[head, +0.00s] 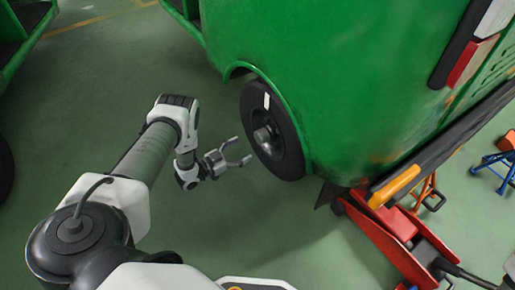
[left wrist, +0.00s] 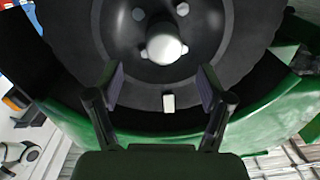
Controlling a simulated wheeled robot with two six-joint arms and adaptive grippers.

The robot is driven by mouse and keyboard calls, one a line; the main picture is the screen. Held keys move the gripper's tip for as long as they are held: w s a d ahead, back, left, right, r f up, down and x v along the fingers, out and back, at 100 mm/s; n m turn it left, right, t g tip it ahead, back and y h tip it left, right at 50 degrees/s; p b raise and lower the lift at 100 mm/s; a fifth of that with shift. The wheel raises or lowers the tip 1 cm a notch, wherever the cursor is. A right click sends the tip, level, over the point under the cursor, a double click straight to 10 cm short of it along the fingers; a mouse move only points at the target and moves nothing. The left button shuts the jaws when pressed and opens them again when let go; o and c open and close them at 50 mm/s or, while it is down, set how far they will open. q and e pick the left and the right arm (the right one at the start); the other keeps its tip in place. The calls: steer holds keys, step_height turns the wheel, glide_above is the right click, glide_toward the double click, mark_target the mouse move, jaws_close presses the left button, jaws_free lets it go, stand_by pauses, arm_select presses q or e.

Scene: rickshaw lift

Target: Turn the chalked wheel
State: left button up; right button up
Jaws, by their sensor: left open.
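The black wheel (head: 271,130) sits in the arch of the green rickshaw body (head: 320,80). A white chalk mark (head: 267,101) shows on its upper part in the head view. In the left wrist view the wheel (left wrist: 235,30) fills the top, with its pale hub cap (left wrist: 165,46) in the middle and the chalk mark (left wrist: 168,102) below it. My left gripper (head: 245,152) is open and empty beside the wheel's left side, apart from it in the head view. In the left wrist view its fingers (left wrist: 160,90) stand either side of the chalk mark. My right gripper is not in view.
A red floor jack (head: 385,225) stands under the rickshaw's rear corner at the lower right. A blue stand (head: 497,168) is at the far right. Another green vehicle (head: 25,30) is at the upper left.

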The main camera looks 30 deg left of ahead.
mark_target(257, 138)
arm_select(q)
steer(key=b+x, duration=0.1)
steer(key=x, duration=0.1)
steer(key=b+x, duration=0.1)
steer(key=x, duration=0.4)
steer(key=shift+w+a+r+b, duration=0.1)
steer(key=shift+w+a+b, duration=0.1)
steer(key=shift+a+b, duration=0.15)
steer(key=shift+w+d+r, duration=0.15)
jaws_close()
